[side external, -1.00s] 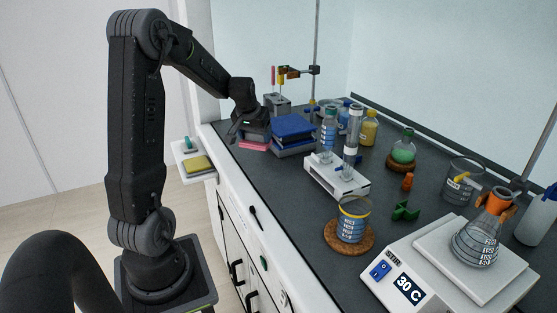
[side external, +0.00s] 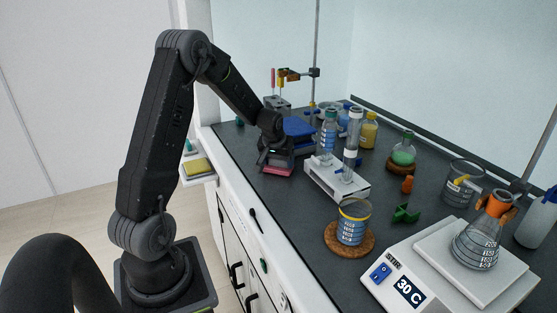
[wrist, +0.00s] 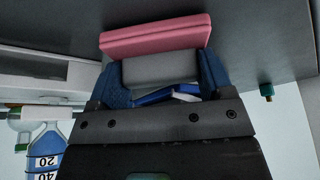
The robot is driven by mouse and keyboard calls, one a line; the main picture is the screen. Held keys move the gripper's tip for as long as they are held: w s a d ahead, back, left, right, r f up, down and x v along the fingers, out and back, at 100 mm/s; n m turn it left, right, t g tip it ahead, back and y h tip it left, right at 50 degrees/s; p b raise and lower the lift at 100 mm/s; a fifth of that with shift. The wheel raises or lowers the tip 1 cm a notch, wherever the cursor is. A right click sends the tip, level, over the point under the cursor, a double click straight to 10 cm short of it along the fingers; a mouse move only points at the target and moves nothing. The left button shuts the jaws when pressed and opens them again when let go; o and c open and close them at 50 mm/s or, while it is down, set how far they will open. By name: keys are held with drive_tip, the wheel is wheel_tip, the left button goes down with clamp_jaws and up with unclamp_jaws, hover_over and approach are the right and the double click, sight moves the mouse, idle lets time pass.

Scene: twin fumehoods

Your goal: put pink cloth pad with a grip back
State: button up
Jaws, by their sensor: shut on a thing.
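The pink cloth pad (side external: 278,171) has a grey block-shaped grip on its back. My gripper (side external: 266,160) is shut on that grip, with the pink pad below it in the side view. In the wrist view the pad (wrist: 155,36) lies just beyond my fingertips (wrist: 160,68), and the grey grip is between the two blue-lined fingers. The pad is over the dark bench top, near its front left edge. I cannot tell whether it touches the surface. My gripper hides much of the grip in the side view.
A blue stack (side external: 299,127) stands just behind my gripper. A white rack with bottle and cylinder (side external: 333,180) is close on the right. A small side shelf with a yellow pad (side external: 198,166) is off the bench at left. A beaker (side external: 354,222) stands nearer the front.

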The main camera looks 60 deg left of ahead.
drive_tip(key=shift+f, duration=0.15)
drive_tip(key=o, duration=0.9)
